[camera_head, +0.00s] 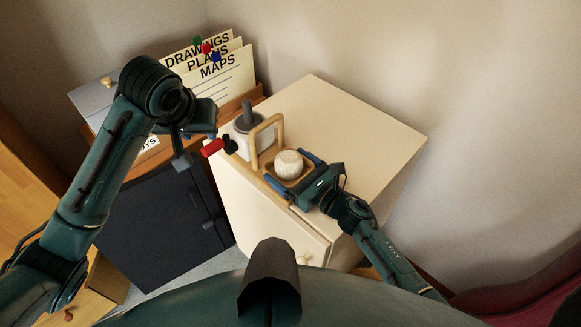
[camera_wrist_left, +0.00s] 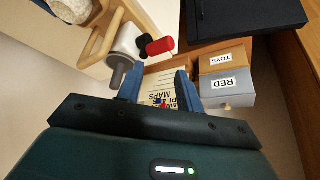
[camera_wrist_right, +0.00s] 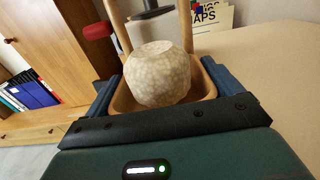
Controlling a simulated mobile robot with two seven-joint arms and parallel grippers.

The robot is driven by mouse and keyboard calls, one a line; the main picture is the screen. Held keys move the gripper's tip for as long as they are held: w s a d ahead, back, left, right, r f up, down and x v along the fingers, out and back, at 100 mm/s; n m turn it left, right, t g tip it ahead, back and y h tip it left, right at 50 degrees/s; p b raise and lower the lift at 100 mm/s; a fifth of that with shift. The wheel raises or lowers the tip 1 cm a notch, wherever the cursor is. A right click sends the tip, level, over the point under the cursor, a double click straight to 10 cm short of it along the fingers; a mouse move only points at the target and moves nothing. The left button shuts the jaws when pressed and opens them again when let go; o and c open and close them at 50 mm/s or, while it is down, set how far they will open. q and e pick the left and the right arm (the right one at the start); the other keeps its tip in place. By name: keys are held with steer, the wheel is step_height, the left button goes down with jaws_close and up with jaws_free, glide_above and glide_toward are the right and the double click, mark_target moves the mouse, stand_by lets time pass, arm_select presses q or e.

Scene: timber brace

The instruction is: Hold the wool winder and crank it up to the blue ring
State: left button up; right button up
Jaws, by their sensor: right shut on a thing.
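The wool winder has a wooden tray (camera_head: 270,178) holding a cream ball of wool (camera_head: 289,164), a wooden arch (camera_head: 253,148), a white body with a grey top (camera_head: 247,121), and a crank with a red handle (camera_head: 213,148). My right gripper (camera_head: 293,172) is shut on the wooden tray, its fingers along two opposite sides; it also shows in the right wrist view (camera_wrist_right: 160,85). My left gripper (camera_wrist_left: 158,80) is open and empty, apart from the red handle (camera_wrist_left: 160,46) and close to it. I cannot make out a blue ring.
The winder stands near the edge of a cream cabinet top (camera_head: 345,120). Beyond the left gripper are upright folders (camera_head: 215,65) and labelled drawers (camera_wrist_left: 227,85). A dark cabinet (camera_head: 155,225) stands below left. The right part of the cabinet top is clear.

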stand_by(0.3)
arm_select(q)
steer(key=o, duration=0.3)
steer(key=shift+w+a+f, duration=0.1)
steer(key=shift+w+f, duration=0.1)
steer(key=shift+w, duration=0.1)
steer(key=shift+o, duration=0.9)
steer(key=w+a+f+t, duration=0.2)
steer(key=w+a+t, duration=0.1)
steer(key=w, duration=0.3)
steer(key=shift+a+f+t, duration=0.25)
steer(key=shift+t, duration=0.35)
steer(key=m+t+h, duration=0.2)
steer(key=m+h, duration=1.1)
steer(key=m, duration=0.5)
glide_toward(203, 154)
steer(key=x, duration=0.3)
steer(key=shift+x, duration=4.7)
steer(key=shift+c, duration=0.2)
